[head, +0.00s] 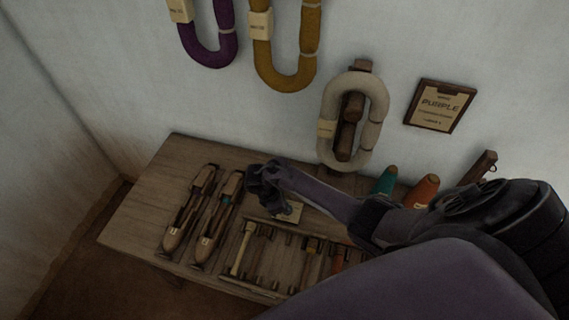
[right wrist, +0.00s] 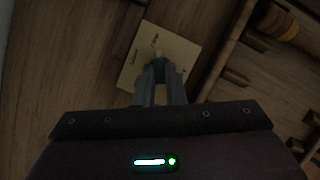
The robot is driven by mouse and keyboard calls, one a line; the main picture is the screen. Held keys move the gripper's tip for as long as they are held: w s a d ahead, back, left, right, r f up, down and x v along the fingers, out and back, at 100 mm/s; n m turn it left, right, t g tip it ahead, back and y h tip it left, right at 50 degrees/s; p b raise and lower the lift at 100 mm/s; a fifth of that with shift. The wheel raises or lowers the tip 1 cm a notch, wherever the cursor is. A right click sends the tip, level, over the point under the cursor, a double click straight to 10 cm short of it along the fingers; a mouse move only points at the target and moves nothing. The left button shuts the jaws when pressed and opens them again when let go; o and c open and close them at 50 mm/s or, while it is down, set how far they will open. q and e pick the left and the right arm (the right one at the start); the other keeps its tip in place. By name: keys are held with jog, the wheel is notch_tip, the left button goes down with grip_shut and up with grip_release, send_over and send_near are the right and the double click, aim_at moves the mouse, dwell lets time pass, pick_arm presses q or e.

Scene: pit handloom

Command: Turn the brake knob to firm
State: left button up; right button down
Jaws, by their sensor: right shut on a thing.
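A pale label plate (right wrist: 182,48) with small dark markings lies on the wooden bench in the right wrist view. It also shows in the head view (head: 291,213), beside my right gripper. The brake knob (right wrist: 157,48) is on this plate, mostly hidden between my fingers; only a small part shows past the tips. My right gripper (right wrist: 159,70) is shut on the knob from above. In the head view my right gripper (head: 268,180) hides the knob. The setting it points to is too small to read. My left gripper is out of view.
Two wooden shuttles (head: 190,208) lie left of my right gripper on the bench (head: 140,215). A rack (head: 262,290) with several bobbins stands in front. Teal (head: 385,181) and orange (head: 424,190) cones stand at the back right. Yarn hanks (head: 288,83) hang on the wall.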

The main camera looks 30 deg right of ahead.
jog(key=c, duration=1.5)
grip_release()
jog(key=p+v, duration=0.1)
jog(key=v, duration=0.6)
jog(key=shift+r, duration=0.4)
jog(key=shift+a, duration=0.1)
